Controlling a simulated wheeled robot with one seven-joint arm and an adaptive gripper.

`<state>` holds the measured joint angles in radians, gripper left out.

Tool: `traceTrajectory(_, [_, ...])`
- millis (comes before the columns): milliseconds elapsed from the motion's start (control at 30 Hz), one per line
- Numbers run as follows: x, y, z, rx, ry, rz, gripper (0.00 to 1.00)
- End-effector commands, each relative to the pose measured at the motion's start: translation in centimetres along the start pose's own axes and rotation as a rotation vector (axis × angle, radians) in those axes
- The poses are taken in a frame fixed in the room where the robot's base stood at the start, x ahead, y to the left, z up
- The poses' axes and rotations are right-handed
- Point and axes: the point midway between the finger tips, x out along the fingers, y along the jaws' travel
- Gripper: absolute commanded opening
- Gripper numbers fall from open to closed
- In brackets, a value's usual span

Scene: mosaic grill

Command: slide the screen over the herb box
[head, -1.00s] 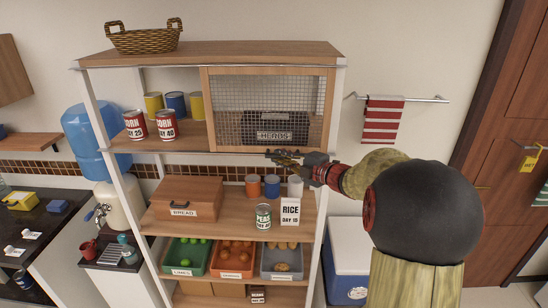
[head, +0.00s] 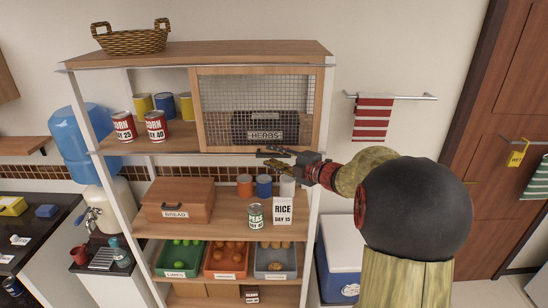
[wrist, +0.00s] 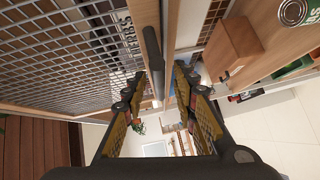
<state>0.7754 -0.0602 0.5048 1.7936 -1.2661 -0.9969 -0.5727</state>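The screen (head: 255,76) is a wood-framed wire mesh panel on the right half of the upper shelf. The herb box (head: 255,124), dark and labelled HERBS, shows through the mesh, behind the screen. In the wrist view the mesh (wrist: 60,55) fills the upper left. A dark bar, apparently a handle (wrist: 152,52), runs along the wooden edge beside it. My gripper (head: 268,159) is just below the screen's lower edge. In the wrist view my gripper (wrist: 167,72) has its fingertips apart with nothing held. The bar lies just beyond the left fingertip; contact cannot be told.
Yellow and blue cans and two corn cans (head: 155,126) stand left of the screen. Below are the bread box (head: 178,198), several cans, a rice box (head: 283,211) and produce bins (head: 226,262). A striped towel (head: 373,118) hangs at right.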

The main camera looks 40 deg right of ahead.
Motion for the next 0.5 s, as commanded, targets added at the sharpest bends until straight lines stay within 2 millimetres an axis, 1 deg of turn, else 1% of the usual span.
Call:
traceTrajectory(167, [-2.2,0.1,0.1,0.0,-0.003,0.001,0.28])
traceTrajectory(400, [-7.2,0.0,0.1,-0.001,-0.005,0.001,0.28])
traceTrajectory(500, [-9.0,0.0,0.2,0.0,-0.005,0.0,0.28])
